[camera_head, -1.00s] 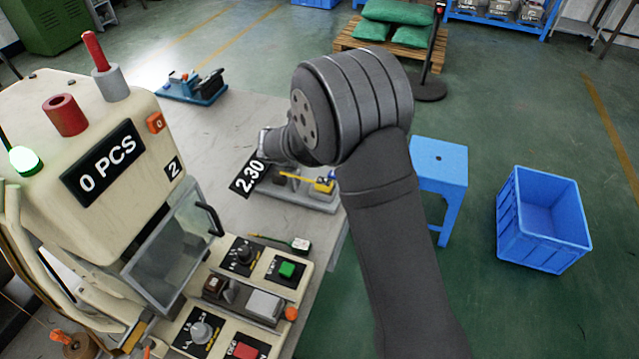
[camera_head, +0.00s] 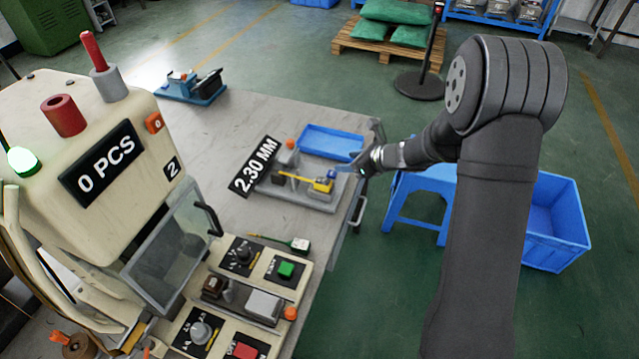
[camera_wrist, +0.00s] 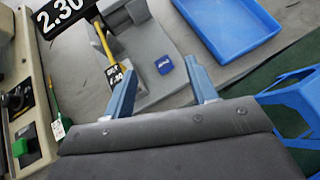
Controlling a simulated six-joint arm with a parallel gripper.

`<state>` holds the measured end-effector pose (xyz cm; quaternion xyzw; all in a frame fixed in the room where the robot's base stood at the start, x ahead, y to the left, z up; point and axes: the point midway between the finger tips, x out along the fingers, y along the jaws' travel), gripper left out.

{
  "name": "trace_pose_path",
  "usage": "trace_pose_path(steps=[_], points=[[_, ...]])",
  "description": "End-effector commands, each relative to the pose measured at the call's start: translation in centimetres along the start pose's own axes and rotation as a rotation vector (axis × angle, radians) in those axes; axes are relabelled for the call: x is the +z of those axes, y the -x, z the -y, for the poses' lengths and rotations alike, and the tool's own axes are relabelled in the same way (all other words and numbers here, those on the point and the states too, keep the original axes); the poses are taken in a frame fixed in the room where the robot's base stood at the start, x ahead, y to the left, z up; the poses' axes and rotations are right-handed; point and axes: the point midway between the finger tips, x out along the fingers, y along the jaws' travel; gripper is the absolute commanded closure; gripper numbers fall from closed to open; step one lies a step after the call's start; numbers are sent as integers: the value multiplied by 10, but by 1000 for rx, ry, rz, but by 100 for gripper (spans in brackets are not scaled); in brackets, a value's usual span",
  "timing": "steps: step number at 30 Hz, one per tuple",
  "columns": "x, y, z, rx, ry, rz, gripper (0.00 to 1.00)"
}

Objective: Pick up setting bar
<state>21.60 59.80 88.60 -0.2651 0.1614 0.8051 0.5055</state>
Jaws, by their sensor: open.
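What looks like the setting bar is a thin yellow bar (camera_head: 295,177) lying on a grey fixture plate (camera_head: 302,198) on the table. A small blue block (camera_wrist: 163,65) sits on the plate between the finger lines. My gripper (camera_head: 364,162) is over the table's right edge, to the right of the bar. In the wrist view its two blue fingers (camera_wrist: 162,86) are spread apart with nothing between them.
A blue tray (camera_head: 331,141) lies behind the fixture. A "2.30 MM" sign (camera_head: 253,166) stands at the plate's left. The moulding machine (camera_head: 75,130) and its control panel (camera_head: 262,268) fill the left. A blue stool (camera_head: 425,180) and blue crate (camera_head: 556,215) stand right of the table.

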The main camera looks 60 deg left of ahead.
Motion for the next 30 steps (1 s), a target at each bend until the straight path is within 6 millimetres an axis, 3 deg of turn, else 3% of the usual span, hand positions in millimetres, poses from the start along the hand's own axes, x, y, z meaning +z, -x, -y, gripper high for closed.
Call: trace_pose_path(steps=[1,6,9,13,17,30], points=[[-12,18,-1,47,20,30,47],[-35,65,-17,196,102,144,47],[-42,84,-25,248,130,197,47],[-44,95,-31,281,149,233,47],[-41,82,-37,290,153,240,47],[-22,-3,-64,288,152,237,47]])
